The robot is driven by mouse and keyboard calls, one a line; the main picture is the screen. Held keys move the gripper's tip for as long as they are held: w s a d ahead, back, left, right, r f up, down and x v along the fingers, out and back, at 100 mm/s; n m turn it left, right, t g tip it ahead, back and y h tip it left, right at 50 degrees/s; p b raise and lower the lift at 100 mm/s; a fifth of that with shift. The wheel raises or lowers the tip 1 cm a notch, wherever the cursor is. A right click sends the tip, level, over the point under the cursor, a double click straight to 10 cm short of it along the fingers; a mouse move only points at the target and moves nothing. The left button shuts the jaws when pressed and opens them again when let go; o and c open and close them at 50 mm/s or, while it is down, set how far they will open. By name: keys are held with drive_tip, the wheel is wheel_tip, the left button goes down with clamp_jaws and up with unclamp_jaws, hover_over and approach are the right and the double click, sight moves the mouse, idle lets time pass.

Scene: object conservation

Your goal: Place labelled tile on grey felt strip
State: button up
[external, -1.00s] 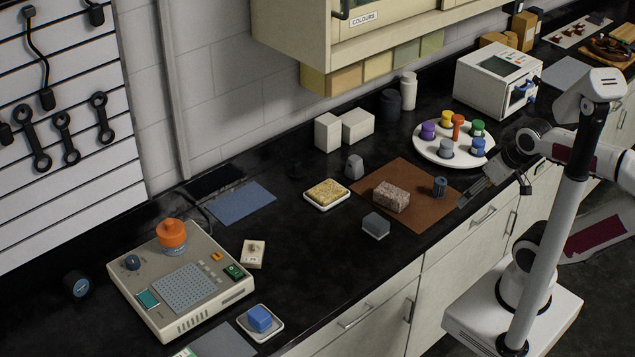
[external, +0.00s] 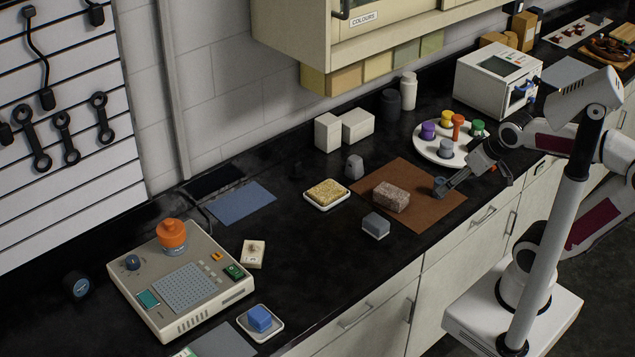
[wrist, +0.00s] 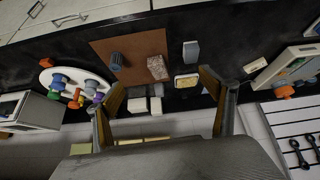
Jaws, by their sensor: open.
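A small cream tile (external: 253,254) with a dark mark on its face lies on the black bench beside the beige instrument; it also shows in the wrist view (wrist: 255,65). A flat grey strip (external: 222,341) lies at the bottom edge of the external view, partly cut off. My gripper (external: 441,186) is open over the right part of the brown mat, far from the tile. Its fingertips overlap a dark blue ribbed cylinder (wrist: 116,60) in the external view. In the wrist view, nothing is between my gripper's fingers (wrist: 162,80).
The brown mat (external: 425,216) carries a speckled block (external: 391,197). A grey block (external: 376,224) and a sponge on a dish (external: 327,193) stand nearby. The beige instrument (external: 150,303) and a blue block (external: 259,318) are at lower left.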

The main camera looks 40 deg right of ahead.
drive_tip(key=w+a+n+t+y, duration=0.1)
drive_tip(key=w+a, duration=0.2)
drive_tip(key=w, duration=0.4)
drive_tip(key=w+a+n+t, duration=0.1)
drive_tip(key=w+a, duration=0.2)
drive_tip(key=w, duration=0.3)
drive_tip(key=n+y, duration=0.6)
drive_tip(key=y, duration=0.1)
approach(253, 253)
drive_tip(key=shift+w+d+r, duration=0.1)
drive_tip(key=shift+w+d, duration=0.05)
drive_tip(key=shift+w, duration=0.25)
drive_tip(key=shift+s+a+f+y, duration=0.15)
drive_tip(key=shift+a+f+y, duration=0.15)
drive_tip(key=shift+a, duration=0.15)
drive_tip(key=shift+x, duration=1.35)
